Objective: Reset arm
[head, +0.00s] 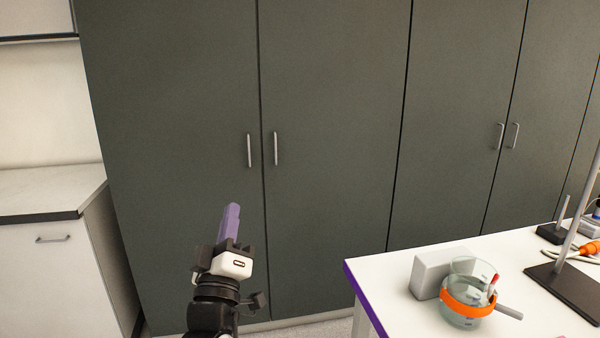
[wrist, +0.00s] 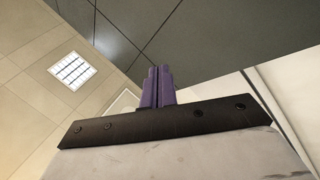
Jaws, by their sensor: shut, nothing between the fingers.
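My gripper (head: 232,212) stands in front of the dark grey cabinets in the head view, with its purple fingers pointing up. In the wrist view the fingers (wrist: 158,80) are side by side and closed together. Nothing shows between them. The gripper is left of the table and apart from everything in view.
A white table (head: 390,300) with a purple edge stands at the lower right. On it are a glass beaker (head: 466,312) with an orange band, a grey block (head: 432,276) and a stand base (head: 570,290). Tall cabinets (head: 330,120) fill the back. A counter (head: 45,190) is at left.

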